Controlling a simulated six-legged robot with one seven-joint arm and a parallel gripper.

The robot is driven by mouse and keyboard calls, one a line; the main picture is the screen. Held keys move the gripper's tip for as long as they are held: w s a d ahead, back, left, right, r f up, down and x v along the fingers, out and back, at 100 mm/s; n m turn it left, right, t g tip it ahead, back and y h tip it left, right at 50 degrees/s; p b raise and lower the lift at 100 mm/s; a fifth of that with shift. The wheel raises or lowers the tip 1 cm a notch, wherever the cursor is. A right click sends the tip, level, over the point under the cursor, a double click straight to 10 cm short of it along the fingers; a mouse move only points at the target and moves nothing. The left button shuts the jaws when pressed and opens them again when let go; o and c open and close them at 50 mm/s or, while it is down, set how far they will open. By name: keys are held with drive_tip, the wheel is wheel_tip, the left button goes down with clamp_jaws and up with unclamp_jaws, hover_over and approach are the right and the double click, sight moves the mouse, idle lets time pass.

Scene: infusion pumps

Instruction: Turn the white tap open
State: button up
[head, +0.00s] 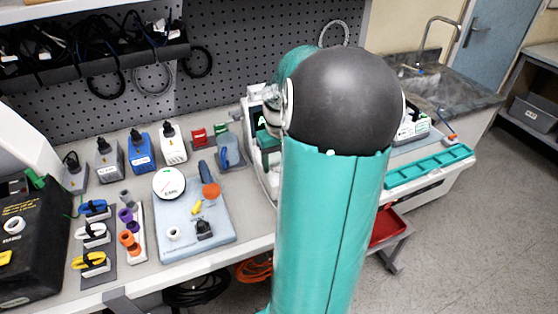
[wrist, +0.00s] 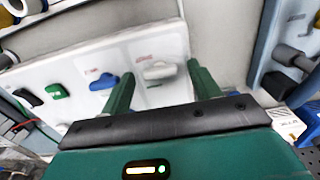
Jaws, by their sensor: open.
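The white tap (wrist: 160,70) is on a pale upright panel (wrist: 85,55) in the wrist view, with a small red label above it. My gripper (wrist: 160,69) is open, its two dark green fingers pointing at the panel. The tap shows between the fingertips, the left finger on its left and the right finger on its right. I cannot tell whether either finger touches it. A blue tap (wrist: 103,81) and a green tap (wrist: 54,92) sit to its left on the same panel. In the head view my arm hides the gripper, and I cannot make out the white tap there.
In the wrist view a blue and white device (wrist: 287,124) stands close on the right. A teal tray (head: 430,166) lies at the right end.

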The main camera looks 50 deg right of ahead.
drive_tip(key=shift+c, duration=0.2)
drive_tip(key=c, duration=0.9)
drive_tip(key=shift+c, duration=0.2)
drive_tip(key=shift+n, duration=0.5)
drive_tip(key=n, duration=0.4)
drive_tip(key=shift+n, duration=2.5)
drive_tip(key=o, duration=1)
